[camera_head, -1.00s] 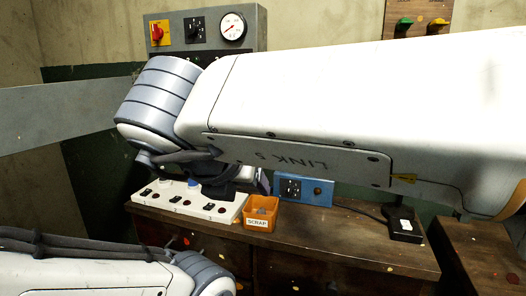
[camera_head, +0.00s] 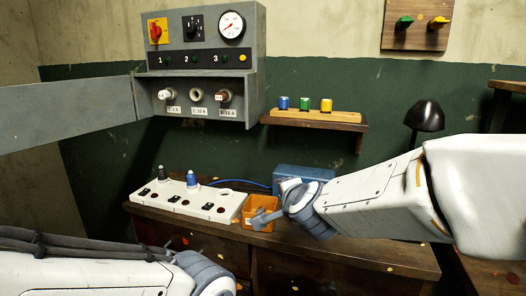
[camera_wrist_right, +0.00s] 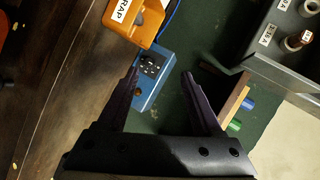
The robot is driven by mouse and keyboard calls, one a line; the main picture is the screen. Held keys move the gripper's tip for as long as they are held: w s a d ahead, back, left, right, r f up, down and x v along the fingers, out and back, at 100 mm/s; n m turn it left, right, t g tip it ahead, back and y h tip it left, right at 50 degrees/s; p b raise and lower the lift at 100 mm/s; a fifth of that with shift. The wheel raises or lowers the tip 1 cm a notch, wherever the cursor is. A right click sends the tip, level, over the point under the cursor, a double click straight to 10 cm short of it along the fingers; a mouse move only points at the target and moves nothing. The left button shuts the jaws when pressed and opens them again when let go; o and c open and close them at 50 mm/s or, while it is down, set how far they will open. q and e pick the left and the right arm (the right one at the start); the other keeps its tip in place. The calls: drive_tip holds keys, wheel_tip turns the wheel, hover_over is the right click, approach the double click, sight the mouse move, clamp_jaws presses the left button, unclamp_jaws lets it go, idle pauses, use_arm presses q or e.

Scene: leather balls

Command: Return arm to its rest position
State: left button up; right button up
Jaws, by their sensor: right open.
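My right arm (camera_head: 370,195) comes in from the right in the head view, its wrist over the workbench by the orange scrap bin (camera_head: 262,208). In the right wrist view my right gripper (camera_wrist_right: 161,78) is open, its two dark fingers apart with nothing held between them. Beyond the fingers lie the blue box (camera_wrist_right: 153,75) with its black panel and the scrap bin (camera_wrist_right: 140,22). My left arm (camera_head: 90,275) lies low at the left of the head view; its gripper is out of frame.
A grey fuse cabinet (camera_head: 205,62) hangs on the wall with its door open to the left. A white power strip (camera_head: 188,198) with black and blue plugs lies on the workbench (camera_head: 340,250). A small shelf (camera_head: 315,120) holds three coloured pieces. A black lamp (camera_head: 427,116) stands right.

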drive_tip(key=s+d+f+n+g+h, duration=0.1)
drive_tip(key=s+d+f+n+g, duration=0.4)
drive_tip(key=s+d+f+n, duration=0.35)
drive_tip(key=s+d+f+n+g+h, duration=0.1)
drive_tip(key=s+d+f+n+g, duration=0.4)
drive_tip(key=s+f, duration=0.55)
drive_tip(key=s+a+f+n+g+y+b, duration=0.1)
drive_tip(key=s+a+f+n+b, duration=0.3)
drive_tip(key=s+a, duration=0.3)
drive_tip(key=s+a+f+n+g+b, duration=0.2)
drive_tip(key=s+a+n+b, duration=0.1)
drive_tip(key=s+a+b, duration=0.35)
wheel_tip(320, 180, up, 26)
drive_tip(key=p, duration=2.6)
drive_tip(key=shift+w, duration=0.25)
drive_tip(key=shift+r, duration=0.1)
